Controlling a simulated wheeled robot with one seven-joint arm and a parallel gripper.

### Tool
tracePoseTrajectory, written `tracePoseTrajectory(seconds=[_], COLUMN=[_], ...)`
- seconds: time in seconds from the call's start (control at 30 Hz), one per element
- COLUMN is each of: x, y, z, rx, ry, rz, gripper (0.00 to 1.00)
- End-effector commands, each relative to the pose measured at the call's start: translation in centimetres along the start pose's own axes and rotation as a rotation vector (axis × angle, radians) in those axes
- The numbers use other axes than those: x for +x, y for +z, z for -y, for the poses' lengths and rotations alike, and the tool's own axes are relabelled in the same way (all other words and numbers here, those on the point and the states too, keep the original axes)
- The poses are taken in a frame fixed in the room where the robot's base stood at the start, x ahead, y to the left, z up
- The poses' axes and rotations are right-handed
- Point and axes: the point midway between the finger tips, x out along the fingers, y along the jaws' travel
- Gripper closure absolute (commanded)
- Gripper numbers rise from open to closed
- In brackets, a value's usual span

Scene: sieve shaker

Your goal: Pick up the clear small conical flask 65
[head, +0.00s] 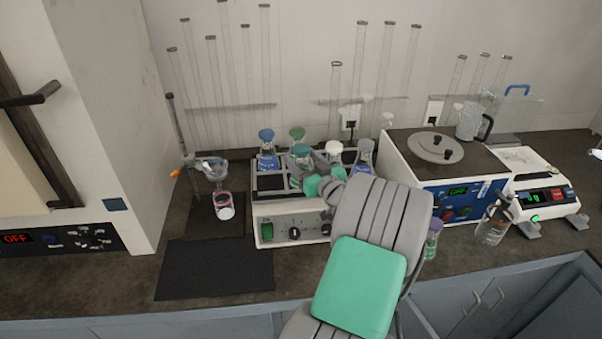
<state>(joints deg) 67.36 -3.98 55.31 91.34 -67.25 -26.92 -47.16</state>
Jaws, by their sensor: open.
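Several small conical flasks stand in the rack on top of the shaker (262,232). One has a blue top (266,152) and blue contents, and others have a green top (297,134), a teal top (300,150), a white top (334,147) and a grey-blue top (366,146). I cannot read any number, so I cannot tell which is flask 65. My gripper (318,184) is open at the shaker's front edge, close to the teal-topped flask. My arm hides part of the shaker and rack, and whether the gripper touches a flask is unclear.
A ring stand (181,137) holds a funnel above a pink-rimmed beaker (223,207) on the left. A dark mat (215,269) lies in front. A hotplate-like unit (398,150) and a balance (545,195) stand to the right. A glass vessel (491,230) stands before them.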

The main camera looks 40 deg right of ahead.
Motion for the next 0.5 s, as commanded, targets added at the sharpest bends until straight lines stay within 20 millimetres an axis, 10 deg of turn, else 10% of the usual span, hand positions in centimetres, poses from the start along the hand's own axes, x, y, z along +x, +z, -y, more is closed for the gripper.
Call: tracePoseTrajectory(seconds=[0.5], x=[0.00], y=[0.00], z=[0.18], rx=[0.000], ry=[-0.003], rz=[0.000], gripper=[0.79])
